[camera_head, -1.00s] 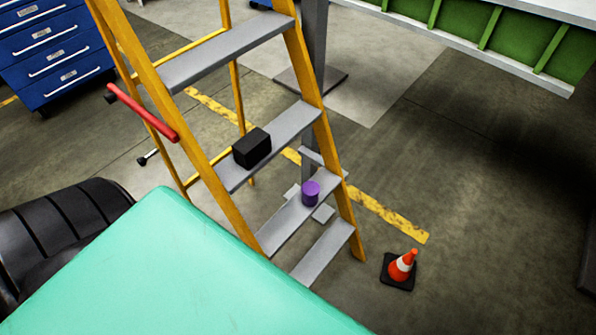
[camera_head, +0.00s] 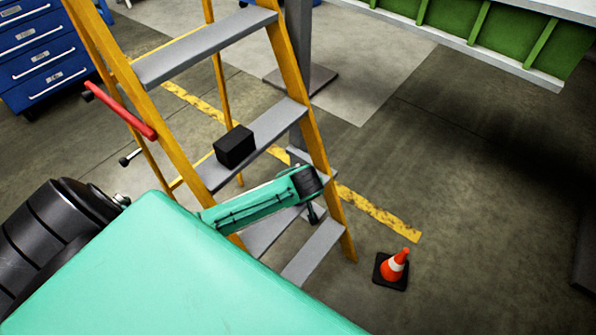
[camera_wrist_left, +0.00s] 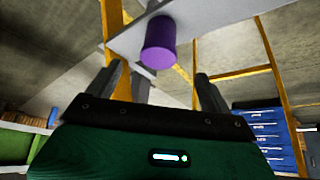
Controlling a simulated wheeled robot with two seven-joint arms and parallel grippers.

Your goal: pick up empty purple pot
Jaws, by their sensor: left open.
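The purple pot (camera_wrist_left: 158,44) shows in the left wrist view against the grey ladder step (camera_wrist_left: 205,22), just beyond my fingertips and roughly centred between them. In the head view my left arm hides the pot. My left gripper (camera_wrist_left: 159,72) is open and empty, with its two dark fingers apart and no visible contact with the pot. In the head view only a small dark part of this gripper (camera_head: 313,214) shows, by the lower ladder steps. Whether the pot is empty cannot be seen. My right gripper is not in view.
The yellow ladder (camera_head: 312,140) stands around the reach area, its rails close to my left arm. A black box (camera_head: 235,146) sits on the step above. A red bar (camera_head: 125,110) is at the left. An orange cone (camera_head: 394,266) stands on the floor at the right.

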